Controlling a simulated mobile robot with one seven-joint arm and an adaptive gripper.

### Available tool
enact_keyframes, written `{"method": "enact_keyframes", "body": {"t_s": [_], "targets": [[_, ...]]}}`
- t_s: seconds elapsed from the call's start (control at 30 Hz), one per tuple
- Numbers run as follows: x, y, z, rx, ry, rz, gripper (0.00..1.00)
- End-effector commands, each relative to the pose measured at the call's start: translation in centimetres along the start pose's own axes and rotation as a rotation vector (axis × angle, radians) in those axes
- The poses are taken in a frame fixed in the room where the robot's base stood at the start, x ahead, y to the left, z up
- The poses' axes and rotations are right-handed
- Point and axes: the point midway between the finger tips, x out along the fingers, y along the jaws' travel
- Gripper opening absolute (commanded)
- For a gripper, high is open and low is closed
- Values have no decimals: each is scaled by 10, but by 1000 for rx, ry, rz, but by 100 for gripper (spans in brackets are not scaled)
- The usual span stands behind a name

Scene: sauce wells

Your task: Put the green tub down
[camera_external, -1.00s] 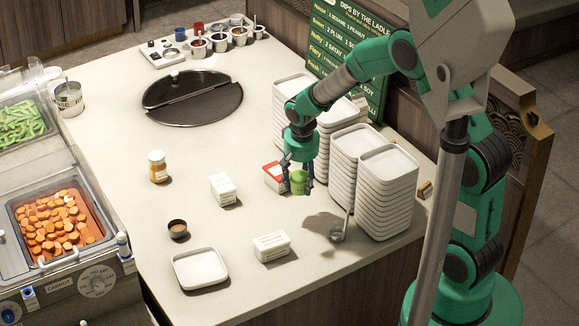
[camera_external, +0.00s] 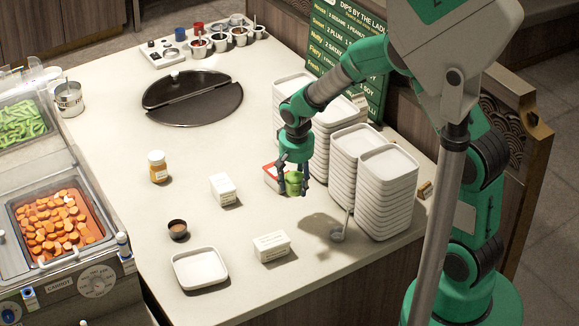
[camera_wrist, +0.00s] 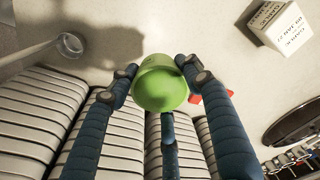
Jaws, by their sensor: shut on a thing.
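The green tub (camera_external: 293,184) is held between the fingers of my gripper (camera_external: 292,180), close to the counter beside the stacks of white dishes. In the wrist view the green tub (camera_wrist: 160,84) sits between the dark blue fingers of my gripper (camera_wrist: 160,80), which are shut around it. Whether its bottom touches the counter (camera_external: 150,222) is hard to tell. A red and white box (camera_external: 270,174) stands just left of the tub, partly hidden by my gripper; its red part (camera_wrist: 195,98) shows in the wrist view.
Tall stacks of white dishes (camera_external: 374,185) stand right of my gripper. A ladle (camera_external: 338,235) and a white labelled box (camera_external: 271,246) are in front. Another white box (camera_external: 223,189) stands to the left. Bare counter lies between these boxes.

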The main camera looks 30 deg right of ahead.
Motion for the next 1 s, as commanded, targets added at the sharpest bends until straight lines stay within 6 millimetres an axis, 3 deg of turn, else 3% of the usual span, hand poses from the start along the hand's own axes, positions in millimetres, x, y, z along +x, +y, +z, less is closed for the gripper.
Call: {"method": "enact_keyframes", "body": {"t_s": [0.43,0.77,1.0], "targets": [[-1,-97,16,-84,-7,-8,21],[5,-180,46,-154,-12,-14,21],[12,-238,78,-206,-16,-17,21]]}}
